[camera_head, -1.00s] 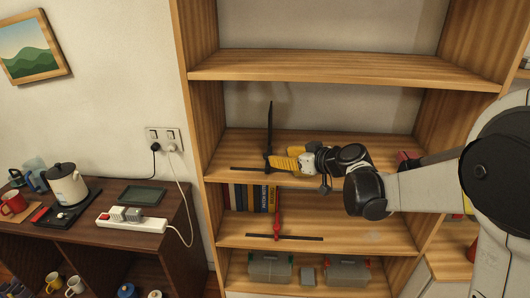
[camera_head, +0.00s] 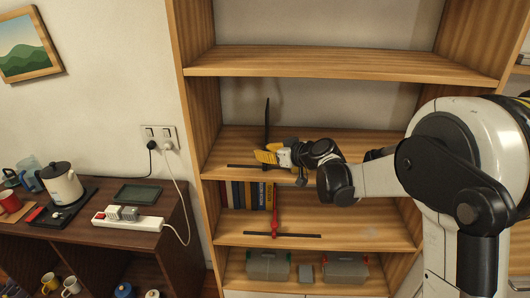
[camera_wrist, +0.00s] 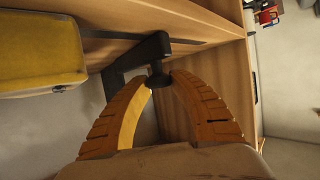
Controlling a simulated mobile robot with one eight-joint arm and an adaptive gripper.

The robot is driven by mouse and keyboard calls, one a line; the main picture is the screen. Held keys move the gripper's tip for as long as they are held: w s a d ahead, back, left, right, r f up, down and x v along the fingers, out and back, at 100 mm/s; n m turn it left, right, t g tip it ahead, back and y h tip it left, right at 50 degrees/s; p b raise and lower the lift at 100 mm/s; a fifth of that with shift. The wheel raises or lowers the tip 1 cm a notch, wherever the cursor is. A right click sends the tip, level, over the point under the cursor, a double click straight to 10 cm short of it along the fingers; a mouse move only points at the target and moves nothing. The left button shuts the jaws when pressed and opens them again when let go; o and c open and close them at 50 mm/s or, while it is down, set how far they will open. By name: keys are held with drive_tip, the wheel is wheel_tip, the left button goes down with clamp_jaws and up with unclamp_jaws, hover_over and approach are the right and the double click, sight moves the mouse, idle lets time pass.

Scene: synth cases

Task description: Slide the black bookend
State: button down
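The black bookend (camera_head: 267,113) stands upright on the middle shelf, its flat foot (camera_head: 240,166) lying along the board. My gripper (camera_head: 264,157) is at its lower part, coming from the right. In the wrist view, my two orange fingers (camera_wrist: 162,78) arch inward and their tips close on either side of a short black knob on the bookend (camera_wrist: 122,72). The fingers hide part of the bookend's lower end in the head view.
A yellow block (camera_wrist: 40,50) lies close beside the bookend in the wrist view. The shelf below holds books (camera_head: 245,195) and a red bookend (camera_head: 275,212). Lidded boxes (camera_head: 268,266) sit on the lowest shelf. The upper shelf board (camera_head: 340,63) runs overhead.

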drive_tip(key=a, duration=0.9)
drive_tip(key=shift+w+b, duration=0.15)
drive_tip(key=shift+b, duration=0.25)
drive_tip(key=c, duration=1.2)
unclamp_jaws()
drive_tip(key=v, duration=1.2)
